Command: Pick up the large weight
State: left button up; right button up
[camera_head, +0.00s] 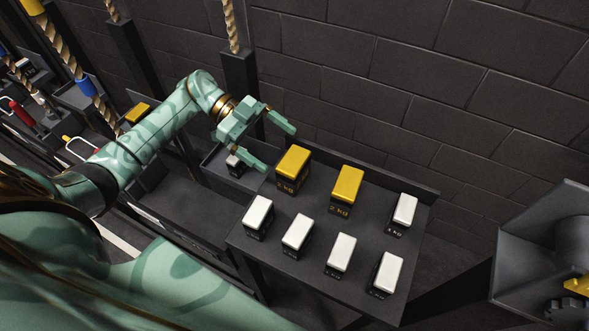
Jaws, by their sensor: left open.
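Two large weights with yellow tops and dark sides stand in the back row of the dark tray table (375,229). One yellow weight (293,165) is at the back left, and the other yellow weight (345,190), marked 2 kg, is to its right. Smaller white-topped weights stand on the same table, one at the back right (404,212) and several along the front (258,217). My left gripper (281,149) is open, its two fingers apart, just left of and above the left yellow weight. It holds nothing. My right gripper is not in view.
A lower tray with a small white-topped weight (235,163) lies under my left gripper. Another yellow-topped weight (138,113) is farther left. Ropes hang from posts along the dark block wall (420,60). A grey angular bin-like object (545,250) stands at the right.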

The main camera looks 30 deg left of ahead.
aim_at(293, 158)
pick_arm(q)
jog(key=x, duration=0.2)
jog(key=shift+w+d+f, duration=0.1)
jog(key=shift+d+f, duration=0.1)
jog(key=b+x, duration=0.1)
jog(key=x, duration=0.4)
jog(key=shift+d+f, duration=0.2)
jog(key=shift+d, duration=0.05)
jog(key=c, duration=1.9)
jog(key=shift+r, duration=0.15)
jog(key=shift+c, duration=1.1)
jog(key=shift+r, duration=0.1)
